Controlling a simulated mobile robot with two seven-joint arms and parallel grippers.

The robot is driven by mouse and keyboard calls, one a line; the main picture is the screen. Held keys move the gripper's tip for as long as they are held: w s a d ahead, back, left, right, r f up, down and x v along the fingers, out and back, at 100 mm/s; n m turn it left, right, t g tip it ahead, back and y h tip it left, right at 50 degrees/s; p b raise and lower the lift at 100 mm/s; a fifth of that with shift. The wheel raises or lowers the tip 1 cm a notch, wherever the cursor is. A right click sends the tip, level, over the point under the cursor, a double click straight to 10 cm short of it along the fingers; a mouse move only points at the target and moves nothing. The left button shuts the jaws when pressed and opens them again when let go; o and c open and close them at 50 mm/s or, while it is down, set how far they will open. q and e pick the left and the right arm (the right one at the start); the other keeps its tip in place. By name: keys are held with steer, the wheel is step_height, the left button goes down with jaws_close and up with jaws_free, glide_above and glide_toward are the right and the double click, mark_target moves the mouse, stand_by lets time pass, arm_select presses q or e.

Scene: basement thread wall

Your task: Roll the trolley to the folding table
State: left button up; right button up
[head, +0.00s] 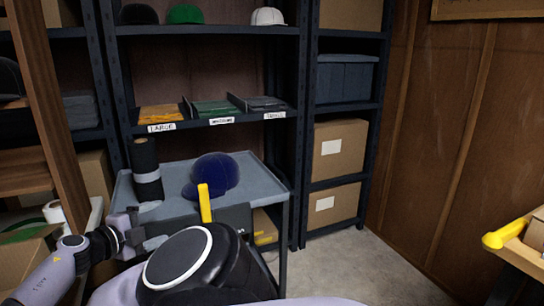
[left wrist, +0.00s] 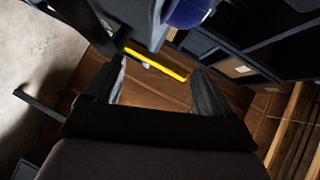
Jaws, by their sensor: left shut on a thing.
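The trolley (head: 252,177) has a grey-blue top and thin dark legs. It stands in front of the shelves at centre left. A dark blue cap (head: 216,172) and an upright dark roll (head: 146,165) with a pale band are on its top. A yellow handle (head: 204,203) rises at its near side; a yellow bar (left wrist: 155,63) crosses between the fingers in the left wrist view. My left gripper (head: 150,243) is at the trolley's near left side, shut on the handle; my own black arm part hides some of this. My right gripper is not in view. I cannot identify the folding table.
Dark shelves (head: 300,130) with caps, trays and boxes stand close behind the trolley. A wood-panelled wall (head: 440,130) closes the right.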

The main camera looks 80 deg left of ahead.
arm_select(q)
steer(key=shift+y, duration=0.9)
steer(key=r, duration=0.3)
steer(key=s+r+p, duration=0.1)
steer(key=r, duration=0.3)
steer(key=s+r, duration=0.1)
steer(key=r, duration=0.2)
steer(key=shift+s+a+r, duration=0.25)
steer(key=shift+a+r, duration=0.05)
steer(key=shift+c, duration=1.1)
steer(key=shift+s+a+r+p, duration=0.15)
steer(key=shift+r+p, duration=0.3)
steer(key=shift+r, duration=0.1)
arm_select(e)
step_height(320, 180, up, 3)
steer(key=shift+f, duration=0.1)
